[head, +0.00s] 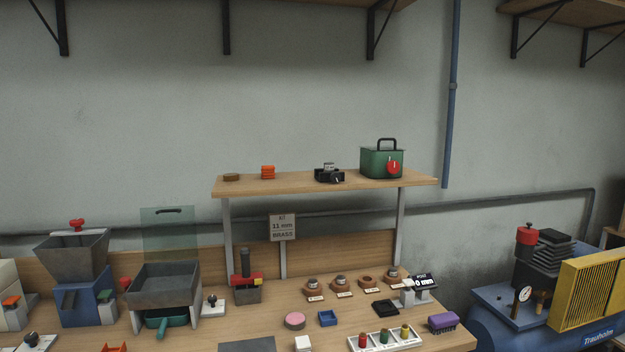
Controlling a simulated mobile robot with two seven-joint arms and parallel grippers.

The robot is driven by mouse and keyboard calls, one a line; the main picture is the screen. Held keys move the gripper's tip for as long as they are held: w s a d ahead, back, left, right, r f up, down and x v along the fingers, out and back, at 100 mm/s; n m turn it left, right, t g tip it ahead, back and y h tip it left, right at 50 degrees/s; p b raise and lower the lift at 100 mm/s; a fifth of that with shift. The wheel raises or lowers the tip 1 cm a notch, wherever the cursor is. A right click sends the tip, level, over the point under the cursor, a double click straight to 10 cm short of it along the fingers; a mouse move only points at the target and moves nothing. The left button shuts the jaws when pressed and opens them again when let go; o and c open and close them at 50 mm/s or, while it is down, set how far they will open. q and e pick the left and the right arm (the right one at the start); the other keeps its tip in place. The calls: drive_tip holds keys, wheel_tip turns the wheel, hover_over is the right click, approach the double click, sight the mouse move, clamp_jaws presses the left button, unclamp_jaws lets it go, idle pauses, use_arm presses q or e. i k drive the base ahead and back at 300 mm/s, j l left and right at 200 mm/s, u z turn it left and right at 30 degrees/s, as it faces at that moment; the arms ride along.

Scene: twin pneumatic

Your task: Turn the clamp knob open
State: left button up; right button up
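No part is marked as the clamp knob, and I cannot tell which it is. A red knob (393,167) sits on the front of a green box (376,160) on the raised shelf. A red winged knob (77,224) tops the grey hopper of a blue machine (88,308) at the left. A smaller red knob (125,283) shows between that machine and a grey tray stand (163,286). A dark upright device with a red part (247,280) stands at the bench's middle left. Neither of my grippers is in view.
The wooden shelf (300,187) stands on posts above the bench (440,342). A blue compressor (490,330) stands at the right.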

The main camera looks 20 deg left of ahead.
sight(335, 177)
drive_tip(key=u, duration=2.75)
drive_tip(key=k+l, duration=0.2)
drive_tip(key=l, duration=0.35)
drive_tip(key=k+l, duration=0.2)
drive_tip(key=l, duration=0.35)
drive_tip(key=k+l, duration=0.2)
drive_tip(key=l, duration=0.35)
drive_tip(key=k+l, duration=0.2)
drive_tip(key=l, duration=0.35)
drive_tip(key=k+l, duration=0.25)
drive_tip(key=l, duration=0.3)
drive_tip(key=k+l, duration=0.2)
drive_tip(key=l, duration=0.35)
drive_tip(key=k+l, duration=0.2)
drive_tip(key=l, duration=0.35)
drive_tip(key=k+l, duration=0.2)
drive_tip(key=l, duration=0.35)
drive_tip(key=u, duration=0.05)
